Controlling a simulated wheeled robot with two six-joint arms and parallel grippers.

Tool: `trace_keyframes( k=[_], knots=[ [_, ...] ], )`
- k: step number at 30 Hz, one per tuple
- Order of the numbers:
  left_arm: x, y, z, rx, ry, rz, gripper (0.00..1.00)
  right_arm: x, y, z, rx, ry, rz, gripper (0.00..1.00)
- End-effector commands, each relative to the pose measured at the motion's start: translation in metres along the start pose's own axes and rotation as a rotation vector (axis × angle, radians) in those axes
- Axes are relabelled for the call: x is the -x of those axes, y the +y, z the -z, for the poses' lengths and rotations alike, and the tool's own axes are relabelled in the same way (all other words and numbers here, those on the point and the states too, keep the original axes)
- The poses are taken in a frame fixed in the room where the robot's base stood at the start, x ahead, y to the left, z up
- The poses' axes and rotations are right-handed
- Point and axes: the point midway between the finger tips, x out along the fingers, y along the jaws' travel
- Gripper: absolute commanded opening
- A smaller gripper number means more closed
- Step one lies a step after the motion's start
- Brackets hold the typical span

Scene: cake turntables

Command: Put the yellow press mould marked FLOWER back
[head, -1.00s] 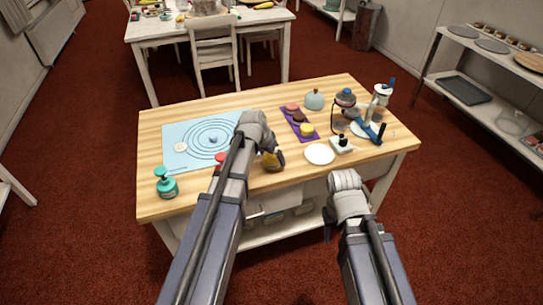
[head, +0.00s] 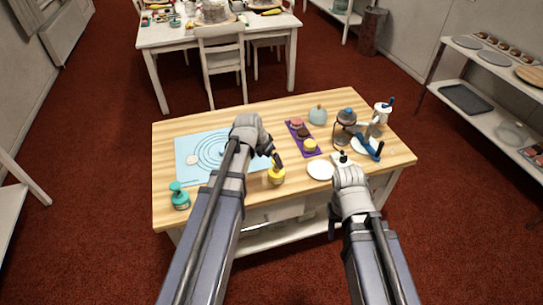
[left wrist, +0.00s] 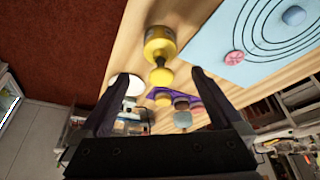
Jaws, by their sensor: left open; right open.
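The yellow press mould (head: 277,176) stands upright near the front edge of the wooden table; no marking on it is readable. It also shows in the left wrist view (left wrist: 159,46), its round knob towards my fingers. My left gripper (head: 273,158) is open just behind and above the mould in the head view. In the left wrist view its fingers (left wrist: 160,84) are spread either side of the knob, touching nothing I can make out. My right gripper (head: 333,222) is mostly hidden by its own wrist, low at the table's front right.
A teal press mould (head: 180,196) stands at the front left, beside a blue ringed mat (head: 186,142). A white plate (head: 320,170) and a purple tray (head: 290,127) of small cakes lie right of the yellow mould. Glass and blue-handled apparatus (head: 366,148) stands at the right.

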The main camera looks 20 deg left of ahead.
Motion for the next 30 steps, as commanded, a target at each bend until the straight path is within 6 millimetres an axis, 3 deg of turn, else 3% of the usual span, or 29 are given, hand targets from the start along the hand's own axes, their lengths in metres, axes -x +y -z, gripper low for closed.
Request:
trace_keyframes(
  k=[5,8,11,15,18,21,25,30],
  knots=[
    [0.005,0.001,0.000,0.000,-0.001,-0.001,1.00,0.004,0.000,0.000,0.000,0.000,0.000,0.50],
    [0.004,0.018,-0.005,-0.003,-0.026,-0.008,1.00,0.004,0.000,0.000,0.000,0.000,0.000,0.50],
    [0.005,0.064,-0.021,-0.005,-0.100,-0.024,1.00,0.004,0.000,0.000,0.000,0.000,0.000,0.50],
    [0.012,0.136,-0.057,0.003,-0.247,-0.014,1.00,0.004,0.000,0.000,0.000,0.000,0.000,0.50],
    [0.021,0.172,-0.084,0.012,-0.335,0.019,1.00,0.004,0.000,0.000,0.000,0.000,0.000,0.50],
    [0.030,0.197,-0.104,0.022,-0.398,0.056,1.00,0.004,0.000,0.000,0.000,0.000,0.000,0.50],
    [0.037,0.211,-0.120,0.034,-0.443,0.093,1.00,0.004,0.000,0.000,0.000,0.000,0.000,0.50],
    [0.039,0.215,-0.123,0.041,-0.456,0.107,1.00,0.004,0.000,0.000,0.000,0.000,0.000,0.50]
  ],
)
